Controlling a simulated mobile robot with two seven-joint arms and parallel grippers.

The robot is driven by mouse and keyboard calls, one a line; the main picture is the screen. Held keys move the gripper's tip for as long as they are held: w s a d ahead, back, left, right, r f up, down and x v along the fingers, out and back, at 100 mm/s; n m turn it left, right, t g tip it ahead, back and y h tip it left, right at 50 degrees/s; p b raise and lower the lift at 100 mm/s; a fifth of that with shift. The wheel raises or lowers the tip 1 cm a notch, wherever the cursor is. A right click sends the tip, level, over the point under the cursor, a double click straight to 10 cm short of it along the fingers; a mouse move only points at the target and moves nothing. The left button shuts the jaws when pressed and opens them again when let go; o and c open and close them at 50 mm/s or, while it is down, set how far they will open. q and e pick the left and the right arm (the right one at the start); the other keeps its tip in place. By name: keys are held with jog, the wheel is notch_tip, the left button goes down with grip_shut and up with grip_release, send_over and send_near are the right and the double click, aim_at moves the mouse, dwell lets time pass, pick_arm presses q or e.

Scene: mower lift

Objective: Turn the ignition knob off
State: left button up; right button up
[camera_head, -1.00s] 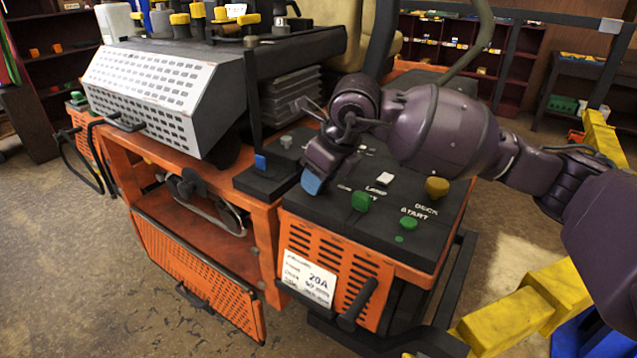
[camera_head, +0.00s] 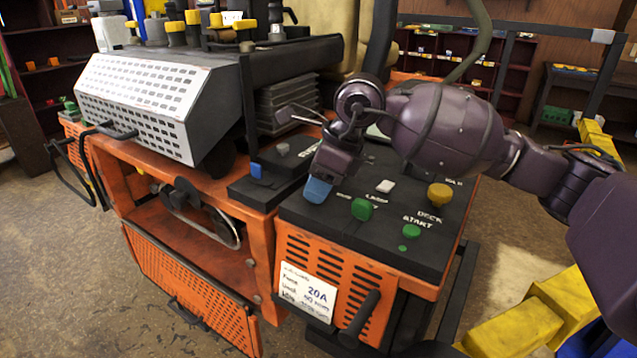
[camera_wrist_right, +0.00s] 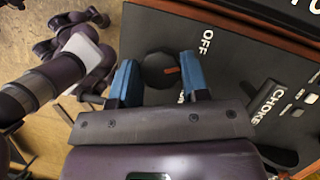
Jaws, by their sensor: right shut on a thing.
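The ignition knob (camera_wrist_right: 158,69) is a round black knob with a red-orange mark, on a dark panel. In the right wrist view, the white word OFF (camera_wrist_right: 205,42) is beside it and the mark points towards the word's side. My right gripper (camera_wrist_right: 158,78) has its two blue fingers on either side of the knob and is shut on it. In the head view, my right gripper (camera_head: 318,189) is low over the left part of the black control panel (camera_head: 312,218) and hides the knob. My left gripper is not in view.
Near the gripper are a green knob (camera_head: 361,209), a white switch (camera_head: 386,186), a yellow knob (camera_head: 440,195) and a green start button (camera_head: 410,231). A black choke lever (camera_wrist_right: 265,100) is close to the right finger. A blue-tipped lever (camera_head: 257,171) stands to the left.

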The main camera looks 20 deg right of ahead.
jog(key=shift+r, duration=0.15)
jog(key=o, duration=0.9)
jog(key=v, duration=1)
jog(key=shift+d+r, duration=0.25)
jog(key=shift+r, duration=0.05)
jog(key=shift+r+p, duration=0.1)
jog(key=shift+p, duration=0.2)
